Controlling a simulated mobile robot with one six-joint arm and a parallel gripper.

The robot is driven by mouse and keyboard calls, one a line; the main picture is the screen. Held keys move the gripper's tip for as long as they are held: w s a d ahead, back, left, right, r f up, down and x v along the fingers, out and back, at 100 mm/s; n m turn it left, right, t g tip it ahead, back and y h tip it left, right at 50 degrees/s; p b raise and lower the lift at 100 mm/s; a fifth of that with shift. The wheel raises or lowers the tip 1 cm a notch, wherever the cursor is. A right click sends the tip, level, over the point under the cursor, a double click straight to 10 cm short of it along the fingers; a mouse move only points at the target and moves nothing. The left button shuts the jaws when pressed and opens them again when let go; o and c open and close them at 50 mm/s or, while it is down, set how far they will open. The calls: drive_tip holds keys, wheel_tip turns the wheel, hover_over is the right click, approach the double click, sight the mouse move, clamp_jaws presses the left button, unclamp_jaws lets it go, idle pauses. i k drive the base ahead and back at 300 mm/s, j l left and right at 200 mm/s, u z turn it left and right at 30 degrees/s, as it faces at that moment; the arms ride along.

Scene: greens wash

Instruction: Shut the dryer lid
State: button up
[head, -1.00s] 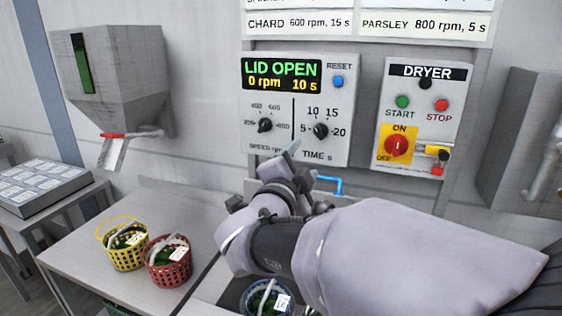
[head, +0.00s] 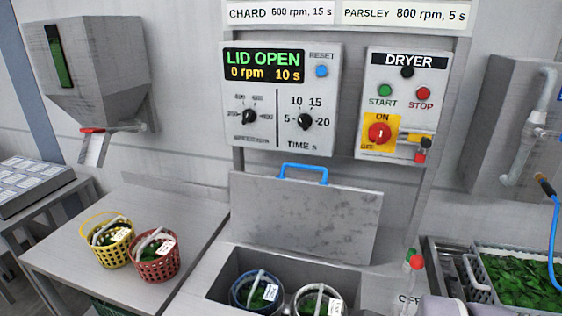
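The dryer lid (head: 305,220) is a grey flat panel standing raised at the back of the dryer, with a blue handle (head: 303,169) on its top edge. Below it the dryer well (head: 226,285) is open. A blue basket (head: 240,302) and a pale basket (head: 303,306), each with greens and a white tag, stand in it. The control display (head: 264,66) reads LID OPEN, 0 rpm, 10 s. My gripper is out of view; only a bit of my arm may show at the bottom right edge.
A yellow basket (head: 105,246) and a red basket (head: 154,266) of greens stand on the left table (head: 70,262). A lever with a red knob (head: 416,262) stands right of the well. Farther right are a bin of greens (head: 520,278) and a blue hose (head: 553,240). The red switch (head: 380,133) is on the panel.

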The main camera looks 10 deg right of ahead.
sight(322, 219)
drive_tip(key=k+j, duration=0.1)
drive_tip(key=j+z, duration=0.2)
drive_tip(key=j, duration=0.65)
drive_tip(key=j+z, duration=0.15)
drive_tip(key=j, duration=0.75)
drive_tip(key=k+j+z, duration=0.2)
drive_tip(key=j, duration=0.65)
drive_tip(key=i+j+z, duration=0.25)
drive_tip(key=i+j, duration=0.55)
drive_tip(key=j, duration=0.15)
